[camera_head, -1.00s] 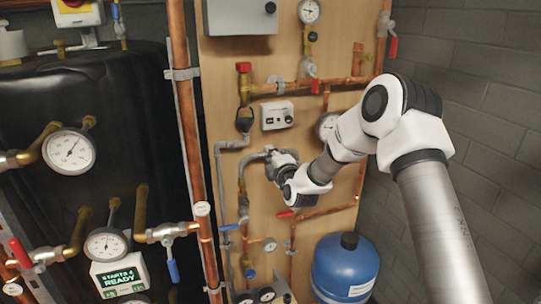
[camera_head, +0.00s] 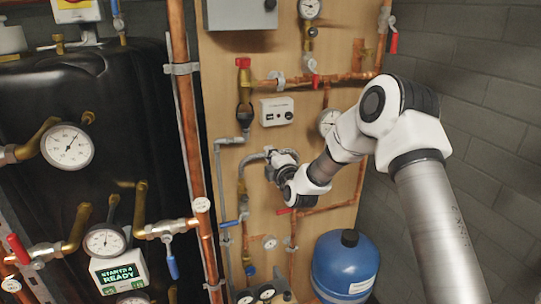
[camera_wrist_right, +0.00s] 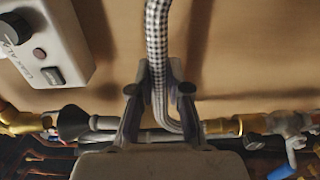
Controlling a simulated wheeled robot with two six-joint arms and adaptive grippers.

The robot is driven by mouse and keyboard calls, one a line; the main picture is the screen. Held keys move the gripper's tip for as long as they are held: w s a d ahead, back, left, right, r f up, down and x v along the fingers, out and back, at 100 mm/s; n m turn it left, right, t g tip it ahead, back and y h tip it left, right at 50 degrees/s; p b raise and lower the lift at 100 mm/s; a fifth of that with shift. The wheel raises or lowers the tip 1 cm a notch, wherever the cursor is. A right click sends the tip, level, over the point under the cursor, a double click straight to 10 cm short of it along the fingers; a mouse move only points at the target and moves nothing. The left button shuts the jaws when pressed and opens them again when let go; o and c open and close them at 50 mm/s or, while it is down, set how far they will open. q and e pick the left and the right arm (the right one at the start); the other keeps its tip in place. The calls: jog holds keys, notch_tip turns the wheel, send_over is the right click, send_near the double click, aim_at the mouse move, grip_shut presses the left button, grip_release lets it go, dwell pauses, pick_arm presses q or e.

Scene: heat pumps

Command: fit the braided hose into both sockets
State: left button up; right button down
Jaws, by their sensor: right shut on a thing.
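The grey braided hose (camera_wrist_right: 158,30) comes down from the top of the right wrist view, passes between my right fingers and curves low behind them. My right gripper (camera_wrist_right: 160,92) is shut on it. In the camera_head view the right gripper (camera_head: 270,165) is small and close to the wooden board, with a grey curved length (camera_head: 252,158) at its left. Most of the hose is hidden there by the gripper and wrist. I cannot clearly make out either socket or whether a hose end sits in one. My left gripper is not in view.
A wooden board (camera_head: 230,60) carries copper pipes, gauges and a white control box (camera_head: 277,111), which also shows in the right wrist view (camera_wrist_right: 45,45). A blue tank (camera_head: 345,268) stands below right. A black tank (camera_head: 110,100) with gauges fills the left.

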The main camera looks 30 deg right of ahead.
jog(key=shift+f+b, duration=0.3)
jog(key=shift+f, duration=0.3)
dwell(0.3)
jog(key=c, duration=1)
grip_release()
jog(key=shift+c, duration=0.2)
jog(key=p+v, duration=0.2)
jog(key=v, duration=0.6)
jog(key=shift+s, duration=0.25)
jog(key=shift+a, duration=0.1)
